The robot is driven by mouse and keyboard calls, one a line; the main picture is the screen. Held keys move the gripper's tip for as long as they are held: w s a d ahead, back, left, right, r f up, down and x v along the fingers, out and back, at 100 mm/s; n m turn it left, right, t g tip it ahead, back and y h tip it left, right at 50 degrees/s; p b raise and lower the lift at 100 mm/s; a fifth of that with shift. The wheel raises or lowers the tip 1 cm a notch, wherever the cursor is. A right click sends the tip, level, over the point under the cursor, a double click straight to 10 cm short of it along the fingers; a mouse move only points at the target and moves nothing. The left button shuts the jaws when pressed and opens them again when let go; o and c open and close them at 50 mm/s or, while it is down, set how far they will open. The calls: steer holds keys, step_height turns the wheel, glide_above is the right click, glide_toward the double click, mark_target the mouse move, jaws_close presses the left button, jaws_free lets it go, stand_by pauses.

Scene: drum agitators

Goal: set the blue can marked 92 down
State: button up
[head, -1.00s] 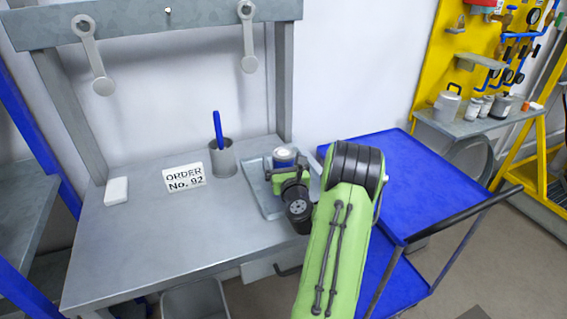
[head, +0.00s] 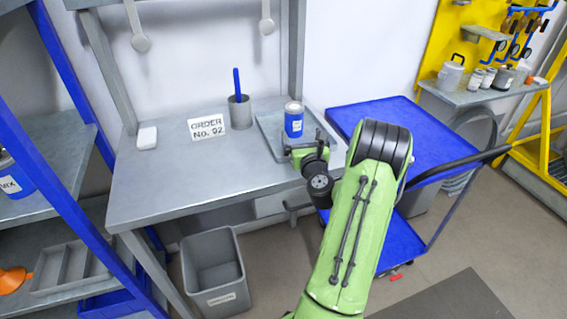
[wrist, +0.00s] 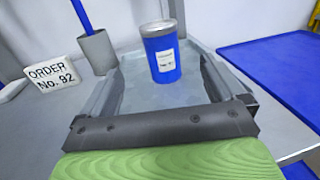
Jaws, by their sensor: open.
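The blue can (head: 293,120) with a white label and a grey lid stands upright on the grey tray (head: 268,124) at the right end of the workbench. In the wrist view the can (wrist: 165,60) stands inside the tray, apart from my gripper; its label is too small to read surely. My gripper (head: 306,145) is open and empty, just in front of the can. In the wrist view its dark fingers (wrist: 160,100) reach forward on both sides, with clear space between them and the can.
An "ORDER No. 92" sign (head: 208,127) and a grey cup (head: 240,112) with a blue stick stand left of the tray. A white block (head: 147,138) lies further left. A blue cart (head: 425,140) stands right of the bench. A grey bin (head: 215,275) stands on the floor.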

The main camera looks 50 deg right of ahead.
steer(key=w+a+n+y, duration=0.1)
steer(key=w+a+r+n+t+y, duration=0.1)
steer(key=w+n, duration=0.1)
steer(key=shift+w+a, duration=0.25)
steer(key=shift+a, duration=0.15)
steer(key=w+a+r+n+y, duration=0.2)
steer(key=w+a+n+y, duration=0.15)
steer(key=a+n, duration=0.45)
steer(key=w+a+r+n+y, duration=0.25)
steer(key=a+n+y, duration=0.3)
steer(key=a, duration=0.35)
steer(key=s+a+n+g+y, duration=0.2)
steer(key=s+a+n+g, duration=0.2)
steer(key=a+n, duration=1)
steer(key=s+a+n+g+h, duration=0.1)
steer(key=s+a+n+g, duration=0.2)
steer(key=s+n, duration=0.3)
steer(key=s+a+n+g, duration=0.2)
steer(key=s+n, duration=0.5)
steer(key=s, duration=1)
steer(key=shift+s+a+g+h, duration=0.15)
steer(key=shift+a+g+h, duration=0.25)
